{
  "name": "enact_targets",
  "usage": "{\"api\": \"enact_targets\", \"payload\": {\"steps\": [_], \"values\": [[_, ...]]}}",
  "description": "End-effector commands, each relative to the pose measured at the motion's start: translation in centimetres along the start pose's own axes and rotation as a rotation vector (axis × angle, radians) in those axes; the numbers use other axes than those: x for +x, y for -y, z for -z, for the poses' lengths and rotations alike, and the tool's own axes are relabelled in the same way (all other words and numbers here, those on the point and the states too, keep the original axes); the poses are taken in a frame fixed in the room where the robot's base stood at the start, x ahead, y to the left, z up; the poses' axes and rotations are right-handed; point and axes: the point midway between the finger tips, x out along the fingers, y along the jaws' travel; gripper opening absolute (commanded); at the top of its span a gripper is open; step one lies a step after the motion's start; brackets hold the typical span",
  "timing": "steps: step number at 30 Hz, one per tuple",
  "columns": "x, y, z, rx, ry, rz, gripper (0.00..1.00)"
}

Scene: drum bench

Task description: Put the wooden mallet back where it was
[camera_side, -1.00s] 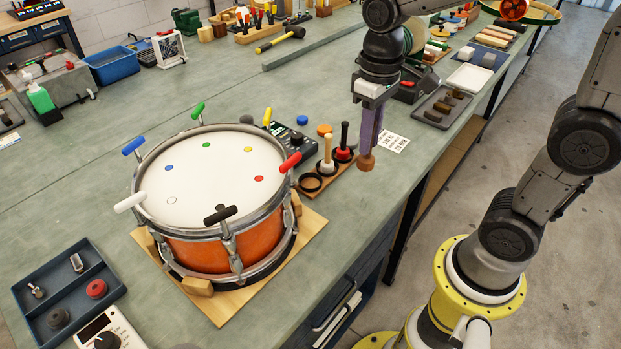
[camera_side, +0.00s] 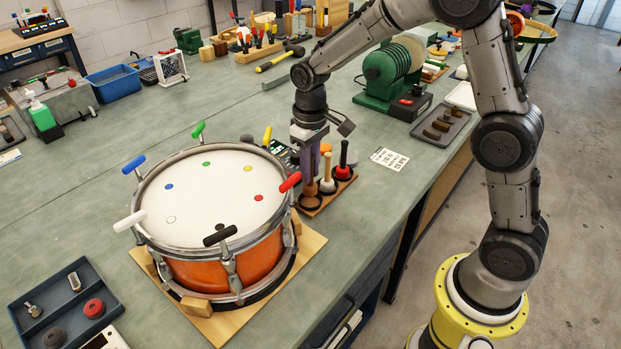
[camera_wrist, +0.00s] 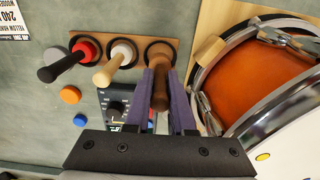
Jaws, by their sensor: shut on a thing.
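The wooden mallet (camera_side: 310,188) is brown and stands upright between the purple fingers of my gripper (camera_side: 308,163), which is shut on its handle. The wrist view shows the handle (camera_wrist: 160,92) between both fingers (camera_wrist: 166,105). The mallet's lower end is at the end ring of the wooden rack (camera_side: 318,208), the ring nearest the drum. In the wrist view that dark ring (camera_wrist: 158,43) shows around the mallet's lower end. I cannot tell whether the mallet rests on the rack's base.
A pale-handled mallet (camera_side: 327,172) and a black-handled red mallet (camera_side: 343,160) stand in the other rings. The orange drum (camera_side: 255,262) with coloured T-handles is close by on the left. A dark control box (camera_wrist: 116,107) is beside the rack. Bench right of the rack is clear around a printed card (camera_side: 389,159).

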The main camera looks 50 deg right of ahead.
Motion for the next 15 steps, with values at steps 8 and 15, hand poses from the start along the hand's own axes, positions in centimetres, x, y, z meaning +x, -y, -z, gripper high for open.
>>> {"api": "enact_targets", "payload": {"steps": [8,15], "values": [[3.0,0.0,-0.1,0.000,0.001,0.000,0.00],[3.0,0.0,-0.1,0.000,0.000,0.000,0.00]]}}
